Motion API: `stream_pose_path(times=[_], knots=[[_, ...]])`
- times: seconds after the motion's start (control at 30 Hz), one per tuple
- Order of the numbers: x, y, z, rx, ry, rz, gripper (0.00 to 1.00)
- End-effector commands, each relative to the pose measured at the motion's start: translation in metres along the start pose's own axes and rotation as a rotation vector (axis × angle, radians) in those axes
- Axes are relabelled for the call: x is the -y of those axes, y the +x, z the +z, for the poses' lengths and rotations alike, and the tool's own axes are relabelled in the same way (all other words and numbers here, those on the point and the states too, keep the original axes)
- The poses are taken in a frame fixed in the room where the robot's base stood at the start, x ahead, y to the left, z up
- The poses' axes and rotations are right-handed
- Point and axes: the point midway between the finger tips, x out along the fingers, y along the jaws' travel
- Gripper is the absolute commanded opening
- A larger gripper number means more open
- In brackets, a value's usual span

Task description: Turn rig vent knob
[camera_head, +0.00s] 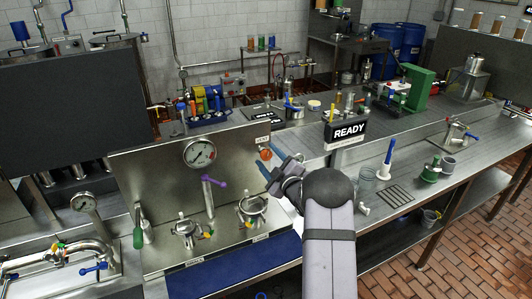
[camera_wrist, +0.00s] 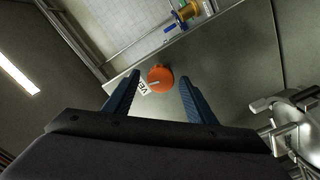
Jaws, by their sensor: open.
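The vent knob (camera_head: 265,154) is a round orange knob on the upright steel panel (camera_head: 145,175), near the panel's right edge, with a small label above it. In the wrist view the orange knob (camera_wrist: 160,77) shows between and beyond the fingertips, with a pale bar across its face and a white label (camera_wrist: 143,88) reading "VE…" beside it. My gripper (camera_head: 272,170) is in front of the panel, close to the knob. In the wrist view its blue fingers (camera_wrist: 160,85) are spread with nothing between them. I cannot tell exactly how far the fingertips are from the knob.
A pressure gauge (camera_head: 199,153) and a purple-handled valve (camera_head: 214,182) are on the panel left of the knob. Steel clamp fittings (camera_head: 252,208) stand below. A black "READY" sign (camera_head: 346,132) stands right of my gripper. A blue mat (camera_head: 235,274) lies in front.

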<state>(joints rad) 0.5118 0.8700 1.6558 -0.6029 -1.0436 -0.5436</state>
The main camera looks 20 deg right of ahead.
Motion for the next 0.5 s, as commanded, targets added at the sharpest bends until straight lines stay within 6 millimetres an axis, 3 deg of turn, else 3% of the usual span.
stream_pose_path(times=[0.2,0.5], knots=[[0.0,0.013,0.0,0.001,0.001,-0.001,0.51],[0.0,0.016,0.0,0.0,0.001,0.0,0.51]])
